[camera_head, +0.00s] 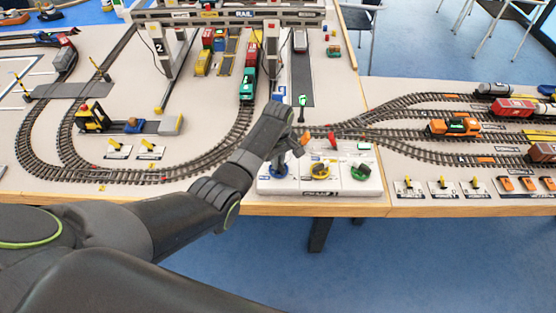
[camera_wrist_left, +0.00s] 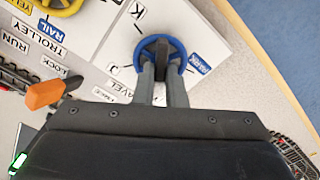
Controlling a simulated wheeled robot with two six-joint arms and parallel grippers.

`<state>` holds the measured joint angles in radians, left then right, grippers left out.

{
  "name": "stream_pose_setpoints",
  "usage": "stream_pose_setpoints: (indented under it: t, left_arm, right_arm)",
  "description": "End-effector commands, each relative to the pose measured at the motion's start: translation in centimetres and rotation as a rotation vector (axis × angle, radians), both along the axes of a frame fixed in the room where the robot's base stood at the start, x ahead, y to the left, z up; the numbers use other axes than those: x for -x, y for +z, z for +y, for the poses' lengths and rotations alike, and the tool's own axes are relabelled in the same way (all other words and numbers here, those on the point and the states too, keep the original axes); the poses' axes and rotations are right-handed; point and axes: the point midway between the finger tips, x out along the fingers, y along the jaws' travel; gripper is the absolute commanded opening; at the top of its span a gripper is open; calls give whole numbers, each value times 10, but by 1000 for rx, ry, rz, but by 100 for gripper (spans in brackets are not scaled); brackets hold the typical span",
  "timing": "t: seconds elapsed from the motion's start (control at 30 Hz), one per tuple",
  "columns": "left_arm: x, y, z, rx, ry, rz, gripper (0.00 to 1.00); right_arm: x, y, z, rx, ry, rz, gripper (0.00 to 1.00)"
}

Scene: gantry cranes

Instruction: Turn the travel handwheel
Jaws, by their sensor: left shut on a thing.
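The blue travel handwheel (camera_wrist_left: 141,51) shows in the left wrist view on a white control panel, beside a partly hidden "TRAVEL" label. My left gripper (camera_wrist_left: 162,72) is shut on it, with a finger on each side of a dark part at the wheel's middle. In the head view my left arm reaches in from the left, and my left gripper (camera_head: 288,149) is over the left end of the white control panel (camera_head: 345,187). My arm and gripper mostly hide the blue wheel there. My right gripper does not show.
A yellow handwheel (camera_head: 320,172), a green wheel (camera_head: 361,174), a red lever (camera_head: 332,142) and an orange lever (camera_wrist_left: 45,93) are close by on the panel. Rail tracks (camera_head: 190,164) lie behind, with a gantry crane (camera_head: 225,16) at the back. Blue floor is in front.

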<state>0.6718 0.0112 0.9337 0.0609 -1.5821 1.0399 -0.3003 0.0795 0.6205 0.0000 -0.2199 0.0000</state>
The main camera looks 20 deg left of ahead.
Motion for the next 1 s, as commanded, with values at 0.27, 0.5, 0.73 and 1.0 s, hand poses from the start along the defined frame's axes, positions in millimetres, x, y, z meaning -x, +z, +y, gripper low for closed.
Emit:
stream_pose_setpoints:
  t: [0.27,0.5,0.73,1.0]
  left_arm:
    - [0,2,0,0,-50,2,0]
    - [0,3,0,0,-200,1,0]
    - [-1,3,-1,0,-412,3,0]
    - [-2,3,-2,0,-669,1,0]
  right_arm:
    - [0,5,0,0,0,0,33]
    - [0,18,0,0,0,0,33]
    - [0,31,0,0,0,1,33]
    - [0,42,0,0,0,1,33]
